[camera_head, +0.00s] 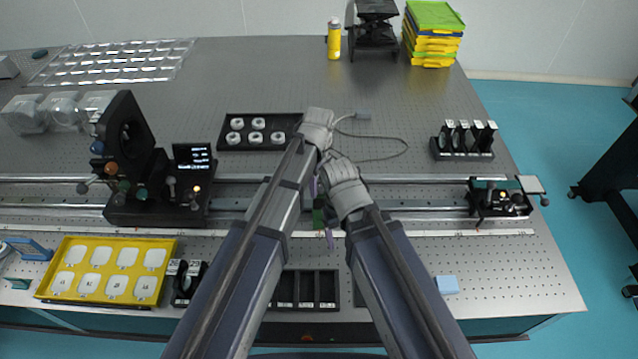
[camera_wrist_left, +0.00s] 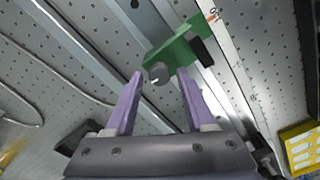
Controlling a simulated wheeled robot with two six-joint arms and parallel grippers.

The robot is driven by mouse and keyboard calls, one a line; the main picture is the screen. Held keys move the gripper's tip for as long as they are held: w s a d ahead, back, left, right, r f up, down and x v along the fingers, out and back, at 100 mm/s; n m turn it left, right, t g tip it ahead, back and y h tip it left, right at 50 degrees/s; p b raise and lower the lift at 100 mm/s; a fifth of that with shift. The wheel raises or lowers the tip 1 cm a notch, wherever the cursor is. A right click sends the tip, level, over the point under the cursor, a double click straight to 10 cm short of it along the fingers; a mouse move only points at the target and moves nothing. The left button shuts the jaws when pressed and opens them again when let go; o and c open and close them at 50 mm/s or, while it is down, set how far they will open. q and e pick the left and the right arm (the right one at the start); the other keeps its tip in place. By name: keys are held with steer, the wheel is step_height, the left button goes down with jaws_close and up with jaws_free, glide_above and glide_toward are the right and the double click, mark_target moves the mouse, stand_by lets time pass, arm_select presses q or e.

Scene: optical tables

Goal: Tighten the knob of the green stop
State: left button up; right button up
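The green stop (camera_head: 319,217) sits on the rail in the middle of the table, partly hidden by my arms. In the left wrist view the green stop (camera_wrist_left: 184,50) shows a round grey knob (camera_wrist_left: 159,74) facing my left gripper. The left gripper (camera_wrist_left: 160,75) is open, with one purple finger on each side of the knob and visible gaps between. In the head view the left gripper (camera_head: 314,187) is just behind the stop. Purple fingertips of my right gripper (camera_head: 330,239) show just in front of the stop; their opening is hard to see.
A black optics mount (camera_head: 130,140) stands on the rail at left, and another black device (camera_head: 498,199) at right. A yellow tray (camera_head: 164,290) lies front left. A black tray with white rings (camera_head: 279,128) and a loose cable (camera_head: 400,152) lie behind the stop.

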mark_target(319, 187)
arm_select(q)
steer(key=shift+o, duration=0.4)
steer(key=shift+r, duration=0.15)
step_height(319, 187, up, 8)
steer(key=p, duration=0.8)
steer(key=shift+f, duration=0.2)
steer(key=shift+a, duration=0.1)
steer(key=s+a+m, duration=0.6)
steer(key=a, duration=0.2)
steer(key=s+a+m, duration=0.5)
steer(key=a, duration=0.4)
steer(key=s+d+m+y, duration=0.1)
steer(key=s+d+m, duration=0.3)
steer(key=d, duration=0.7)
steer(key=shift+s+d, duration=0.2)
steer(key=shift+s, duration=0.75)
